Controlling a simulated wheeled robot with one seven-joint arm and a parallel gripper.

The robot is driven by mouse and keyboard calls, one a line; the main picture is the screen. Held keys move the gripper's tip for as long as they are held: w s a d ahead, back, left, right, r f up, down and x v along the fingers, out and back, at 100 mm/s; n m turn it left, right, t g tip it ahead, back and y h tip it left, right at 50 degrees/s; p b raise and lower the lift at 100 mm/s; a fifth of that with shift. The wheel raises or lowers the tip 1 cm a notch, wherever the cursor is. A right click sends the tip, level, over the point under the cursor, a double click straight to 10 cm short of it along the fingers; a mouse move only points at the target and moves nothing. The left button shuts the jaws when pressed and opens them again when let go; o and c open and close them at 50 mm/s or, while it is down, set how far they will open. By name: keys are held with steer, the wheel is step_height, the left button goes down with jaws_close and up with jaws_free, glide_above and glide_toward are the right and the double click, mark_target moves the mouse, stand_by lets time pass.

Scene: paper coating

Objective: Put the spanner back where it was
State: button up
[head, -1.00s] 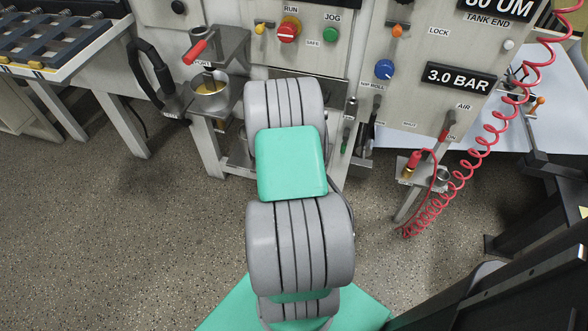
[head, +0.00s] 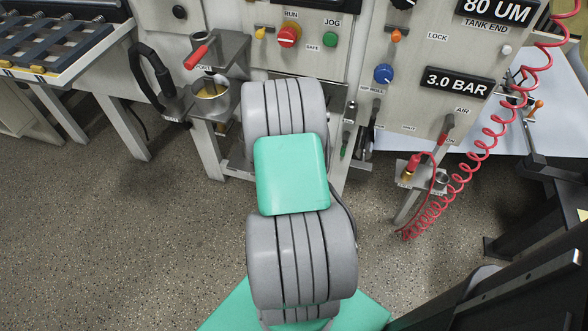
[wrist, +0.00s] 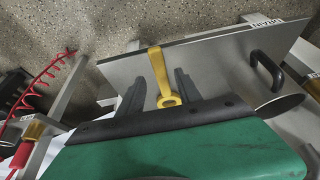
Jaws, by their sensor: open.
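In the wrist view a yellow spanner (wrist: 157,68), with a ring end toward my palm, lies against or just in front of a grey metal panel (wrist: 215,62). My gripper (wrist: 160,76) is open, its two dark fingers on either side of the spanner with a gap to each. I cannot tell what holds the spanner up or whether it touches the panel. In the head view my arm hides the gripper and the spanner.
A black handle (wrist: 266,72) stands on the panel, right of my fingers. A coiled red air hose (head: 480,150) hangs at the right of the machine front. A cup (head: 211,98) sits on a bracket at the left. Speckled floor (head: 110,240) is clear at the left.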

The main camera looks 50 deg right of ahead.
steer(key=p+v, duration=0.2)
steer(key=v, duration=0.8)
steer(key=w+a+r+n+y, duration=0.2)
steer(key=w+a+r+n, duration=0.35)
steer(key=a, duration=0.55)
steer(key=s+a+r+n+y, duration=0.1)
steer(key=a+r+n, duration=0.3)
steer(key=a, duration=0.6)
steer(key=s+a+r+n+y, duration=0.1)
steer(key=s+a+r+n, duration=0.3)
steer(key=a+r, duration=0.3)
steer(key=a, duration=0.3)
steer(key=shift+t, duration=0.3)
